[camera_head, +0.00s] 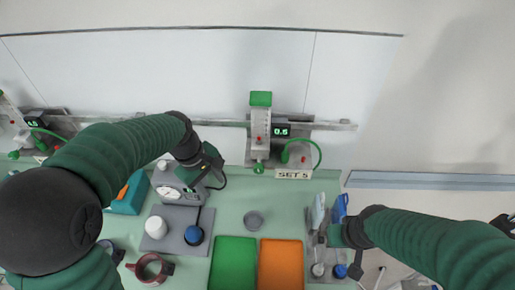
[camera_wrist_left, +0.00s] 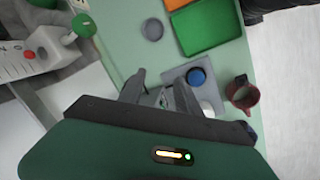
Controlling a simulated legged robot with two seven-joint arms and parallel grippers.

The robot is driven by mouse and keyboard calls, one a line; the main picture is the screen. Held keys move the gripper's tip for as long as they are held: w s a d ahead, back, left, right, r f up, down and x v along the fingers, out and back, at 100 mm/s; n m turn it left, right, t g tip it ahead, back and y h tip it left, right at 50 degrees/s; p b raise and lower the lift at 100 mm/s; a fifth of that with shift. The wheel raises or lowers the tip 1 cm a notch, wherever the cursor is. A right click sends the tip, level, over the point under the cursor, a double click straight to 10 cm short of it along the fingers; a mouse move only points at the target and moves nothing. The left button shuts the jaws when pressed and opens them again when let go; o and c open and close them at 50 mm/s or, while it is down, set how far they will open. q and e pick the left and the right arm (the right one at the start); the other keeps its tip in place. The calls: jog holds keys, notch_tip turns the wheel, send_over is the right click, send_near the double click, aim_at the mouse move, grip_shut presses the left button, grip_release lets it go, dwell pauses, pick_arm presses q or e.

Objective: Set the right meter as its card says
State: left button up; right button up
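The right meter (camera_head: 260,128) is a white scaled column with a green top on the wall rail. Its small dark display (camera_head: 281,131) seems to read 0.5. Its green knob (camera_head: 258,168) is at the bottom, and the card (camera_head: 293,174) below reads "SET 5". A meter column (camera_wrist_left: 22,62) and green knob (camera_wrist_left: 84,26) show at the left wrist view's upper left. My left gripper (camera_head: 213,172) is left of the right meter, apart from it; its fingers (camera_wrist_left: 162,92) are spread and look empty. My right gripper (camera_head: 332,236) is over the grey tray at right; its fingers are unclear.
Another meter (camera_head: 12,118) hangs at far left. The green table holds a grey device (camera_head: 170,181), white cup (camera_head: 156,227), blue-topped item (camera_head: 194,235), dark red mug (camera_head: 150,268), grey round cup (camera_head: 253,220), green tray (camera_head: 233,262) and orange tray (camera_head: 281,262). A green hose (camera_head: 318,151) loops beside the right meter.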

pick_arm(q)
jog(key=w+d+r+n+h+p, duration=0.1)
jog(key=w+d+r+n+p, duration=0.1)
jog(key=w+r, duration=0.15)
jog(key=w+d+r+n+g+h+p, duration=0.1)
jog(key=w+d+r+n+p, duration=0.15)
jog(key=r, duration=0.25)
jog(key=w+d+r+n+h+p, duration=0.1)
jog(key=w+r+n+p, duration=0.2)
jog(key=r, duration=0.2)
jog(key=p, duration=0.5)
send_near(257, 165)
jog(key=x, duration=0.9)
jog(key=shift+d, duration=0.1)
jog(key=shift+s+d+f, duration=0.1)
jog(key=shift+d+f, duration=0.05)
jog(key=shift+f, duration=0.25)
grip_shut()
